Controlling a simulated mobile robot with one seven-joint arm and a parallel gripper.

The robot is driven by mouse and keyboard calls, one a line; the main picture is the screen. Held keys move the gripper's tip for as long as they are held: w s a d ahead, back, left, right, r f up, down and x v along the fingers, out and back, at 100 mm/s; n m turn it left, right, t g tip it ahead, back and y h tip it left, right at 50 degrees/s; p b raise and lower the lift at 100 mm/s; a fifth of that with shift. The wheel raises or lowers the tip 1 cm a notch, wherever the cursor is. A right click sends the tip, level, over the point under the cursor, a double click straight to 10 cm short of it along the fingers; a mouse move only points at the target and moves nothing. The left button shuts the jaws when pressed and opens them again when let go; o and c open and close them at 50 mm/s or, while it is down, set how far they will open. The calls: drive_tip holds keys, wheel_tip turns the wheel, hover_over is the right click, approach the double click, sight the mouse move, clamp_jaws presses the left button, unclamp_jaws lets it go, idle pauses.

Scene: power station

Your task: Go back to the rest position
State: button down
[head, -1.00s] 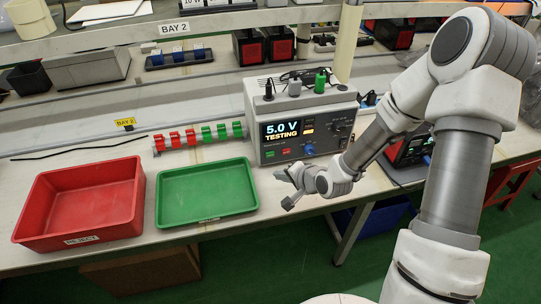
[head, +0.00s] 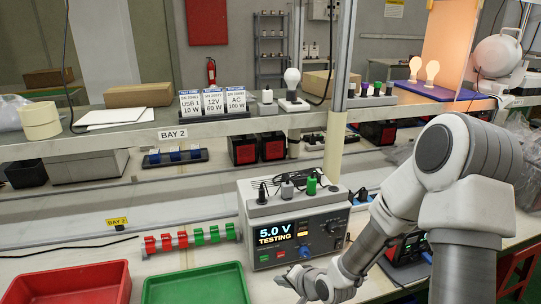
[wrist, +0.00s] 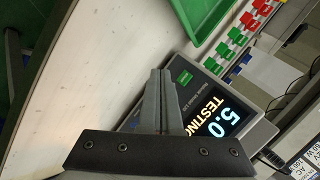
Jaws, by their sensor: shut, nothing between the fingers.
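My gripper (head: 290,281) is low in the head view, in front of the test unit and above the bench's front part. In the wrist view my gripper (wrist: 160,75) has its fingers together, with nothing between them. The test unit (head: 258,262) is a light grey box with a display reading "5.0 V TESTING". The unit's display also shows in the wrist view (wrist: 225,122), just to the right of the fingers. I cannot tell whether the fingers touch anything, but bare bench surface shows beyond their tips.
A red bin (head: 75,283) and a green tray (head: 195,289) stand on the bench at left. A rail of red and green clips (head: 190,239) lies behind them. A shelf (head: 130,138) labelled BAY 2 crosses above, holding cards and bulbs. A black device (head: 405,255) stands right of the unit.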

drive_tip(key=s+d+r+n+h+p, duration=0.1)
drive_tip(key=s+d+r+n+h, duration=0.15)
drive_tip(key=d+r, duration=0.45)
drive_tip(key=s+d+r+n+h+p, duration=0.1)
drive_tip(key=s+d+r+n+h, duration=0.15)
drive_tip(key=r, duration=0.85)
drive_tip(key=s+d+r+n+g+p, duration=0.1)
drive_tip(key=s+r+n, duration=0.1)
drive_tip(key=s+r, duration=1.1)
drive_tip(key=s, duration=0.4)
drive_tip(key=shift+s+d+r+g+p, duration=0.15)
drive_tip(key=shift+d+r+g+p, duration=0.2)
drive_tip(key=shift+g+p, duration=0.05)
